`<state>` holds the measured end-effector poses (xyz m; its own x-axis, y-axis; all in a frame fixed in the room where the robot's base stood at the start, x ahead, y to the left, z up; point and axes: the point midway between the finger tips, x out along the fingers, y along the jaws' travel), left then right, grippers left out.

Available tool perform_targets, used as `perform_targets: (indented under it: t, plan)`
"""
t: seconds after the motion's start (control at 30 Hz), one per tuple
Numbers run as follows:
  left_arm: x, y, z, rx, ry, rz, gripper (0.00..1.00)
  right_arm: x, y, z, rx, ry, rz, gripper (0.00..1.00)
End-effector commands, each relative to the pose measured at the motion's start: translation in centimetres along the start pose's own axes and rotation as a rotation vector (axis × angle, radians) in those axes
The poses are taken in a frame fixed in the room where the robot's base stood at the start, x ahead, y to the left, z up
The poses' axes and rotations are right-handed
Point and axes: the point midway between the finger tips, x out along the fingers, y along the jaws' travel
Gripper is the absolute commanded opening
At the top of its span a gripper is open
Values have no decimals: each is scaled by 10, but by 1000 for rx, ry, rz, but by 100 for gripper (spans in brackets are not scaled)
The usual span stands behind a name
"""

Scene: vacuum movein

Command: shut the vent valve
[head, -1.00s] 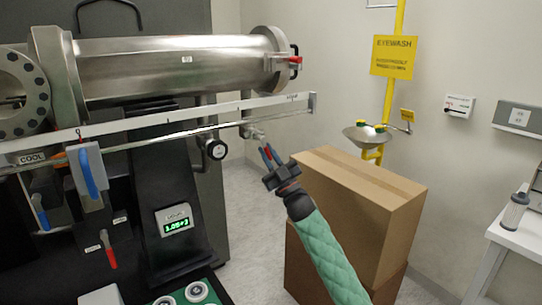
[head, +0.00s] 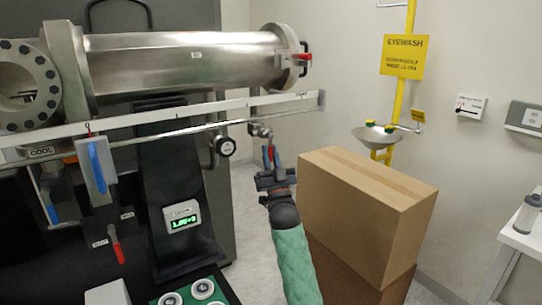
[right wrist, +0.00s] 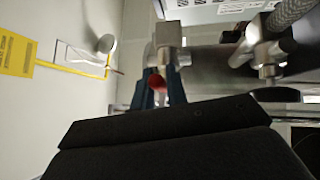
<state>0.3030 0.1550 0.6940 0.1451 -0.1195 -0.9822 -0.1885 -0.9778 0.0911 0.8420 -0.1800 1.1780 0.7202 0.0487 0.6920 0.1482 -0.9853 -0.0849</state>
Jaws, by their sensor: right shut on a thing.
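The vent valve (head: 260,130) appears to be the small metal fitting at the right end of the thin pipe, below the long steel cylinder. It also shows in the right wrist view (right wrist: 168,46), with a red handle (right wrist: 157,80) hanging from it. My left gripper is not in view.
Cardboard boxes (head: 368,198) stand close to the right of my right arm. A long rail (head: 200,110) runs above. A yellow eyewash stand (head: 378,137) is behind. A red lever (head: 117,248) and green display (head: 183,218) are lower left.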

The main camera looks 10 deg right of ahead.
Motion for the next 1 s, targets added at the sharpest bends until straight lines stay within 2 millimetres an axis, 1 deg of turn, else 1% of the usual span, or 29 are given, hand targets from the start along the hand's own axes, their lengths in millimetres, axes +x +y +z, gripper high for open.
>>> perform_targets:
  t: [0.03,0.5,0.53,0.57,0.6,0.63,0.87,1.0]
  plan:
    - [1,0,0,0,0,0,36,-2,-2,2,8,-3,2,0]
    - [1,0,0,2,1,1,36,-2,-4,2,15,-5,7,0]
    - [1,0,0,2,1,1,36,-2,-4,2,15,-5,6,17]
    - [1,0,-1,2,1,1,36,-2,-4,2,15,-5,6,22]
    - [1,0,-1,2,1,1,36,-2,-4,2,15,-5,7,30]
    - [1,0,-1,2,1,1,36,-2,-4,2,14,-5,7,35]
    - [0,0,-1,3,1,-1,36,-1,-3,1,12,-4,8,35]
    - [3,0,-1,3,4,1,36,-7,-3,2,12,-4,8,35]
